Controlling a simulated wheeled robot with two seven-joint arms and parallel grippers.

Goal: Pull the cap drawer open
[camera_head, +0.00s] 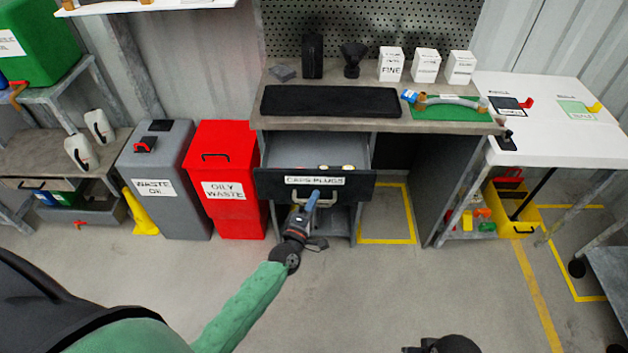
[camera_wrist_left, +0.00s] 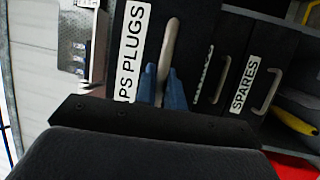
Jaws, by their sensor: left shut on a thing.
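The cap drawer (camera_head: 270,187) has a dark front labelled "CAPS PLUGS" and sits under the workbench. It stands open, with its grey inside and a few small pale items (camera_head: 335,168) showing. My left gripper (camera_head: 312,200) is at the drawer's handle (camera_head: 331,196), below the label. In the left wrist view the blue fingertips (camera_wrist_left: 166,88) are shut on the pale handle bar (camera_wrist_left: 169,45). At the bottom of the head view a dark part (camera_head: 450,345) of my right arm shows; its fingers do not show.
The workbench (camera_head: 420,125) carries a black mat, white boxes and a green mat. A red oily waste bin (camera_head: 228,180) and a grey waste oil bin (camera_head: 160,185) stand left of the drawer. The floor in front is clear.

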